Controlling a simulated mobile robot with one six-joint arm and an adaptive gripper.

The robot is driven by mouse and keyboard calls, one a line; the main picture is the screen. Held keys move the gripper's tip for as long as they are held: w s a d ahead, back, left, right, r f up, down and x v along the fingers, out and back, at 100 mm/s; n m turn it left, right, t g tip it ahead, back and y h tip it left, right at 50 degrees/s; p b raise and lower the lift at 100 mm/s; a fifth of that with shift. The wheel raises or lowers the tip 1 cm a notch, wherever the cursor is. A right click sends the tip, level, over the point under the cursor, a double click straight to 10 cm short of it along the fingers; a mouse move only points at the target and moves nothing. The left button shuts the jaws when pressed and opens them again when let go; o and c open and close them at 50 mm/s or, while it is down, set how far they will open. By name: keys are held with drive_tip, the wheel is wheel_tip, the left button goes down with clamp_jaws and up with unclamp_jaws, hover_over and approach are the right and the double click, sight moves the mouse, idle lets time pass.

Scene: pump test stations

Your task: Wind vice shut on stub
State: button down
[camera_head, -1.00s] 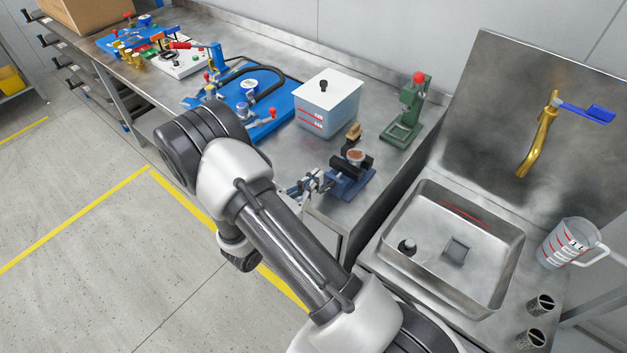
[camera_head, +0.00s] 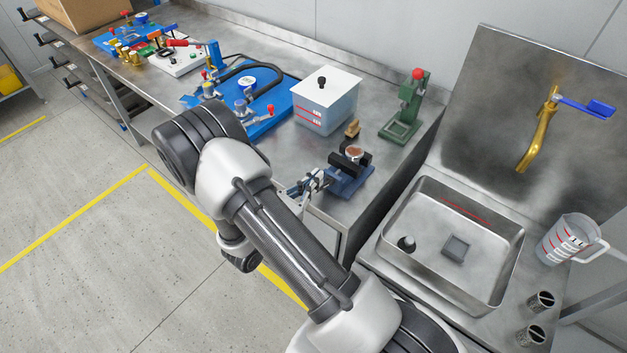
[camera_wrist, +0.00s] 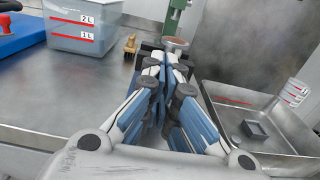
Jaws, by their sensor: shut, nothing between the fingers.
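The small vice (camera_head: 352,183) has a blue body and dark jaws and sits at the bench's front right corner. The stub (camera_head: 354,153), round with a brown top, stands upright at the jaws; I cannot tell how tightly they close on it. It also shows in the wrist view (camera_wrist: 176,43), just beyond my fingertips. My gripper (camera_head: 322,178) is shut and empty at the vice's near left side. In the wrist view my fingers (camera_wrist: 166,64) hide most of the vice, and I see no clear winding handle. Contact with the vice cannot be told.
A wooden-looking piece (camera_head: 352,128) and a lidded tank (camera_head: 324,105) stand behind the vice. A green press (camera_head: 404,112) stands to the right rear. The sink (camera_head: 480,285) and a jug (camera_head: 565,243) are to the right. Blue boards (camera_head: 262,128) with fittings lie left.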

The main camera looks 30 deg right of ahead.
drive_tip(key=shift+s+d+r, duration=0.15)
drive_tip(key=shift+s+d, duration=0.05)
drive_tip(key=shift+s, duration=0.35)
drive_tip(key=shift+s+d+f, duration=0.15)
drive_tip(key=shift+s+d, duration=0.05)
drive_tip(key=shift+s, duration=0.3)
drive_tip(key=shift+s+d+f, duration=0.1)
drive_tip(key=shift+s+d, duration=0.05)
drive_tip(key=shift+s, duration=0.35)
idle(0.4)
drive_tip(key=v, duration=0.6)
drive_tip(key=shift+r+p, duration=0.3)
drive_tip(key=shift+r, duration=0.15)
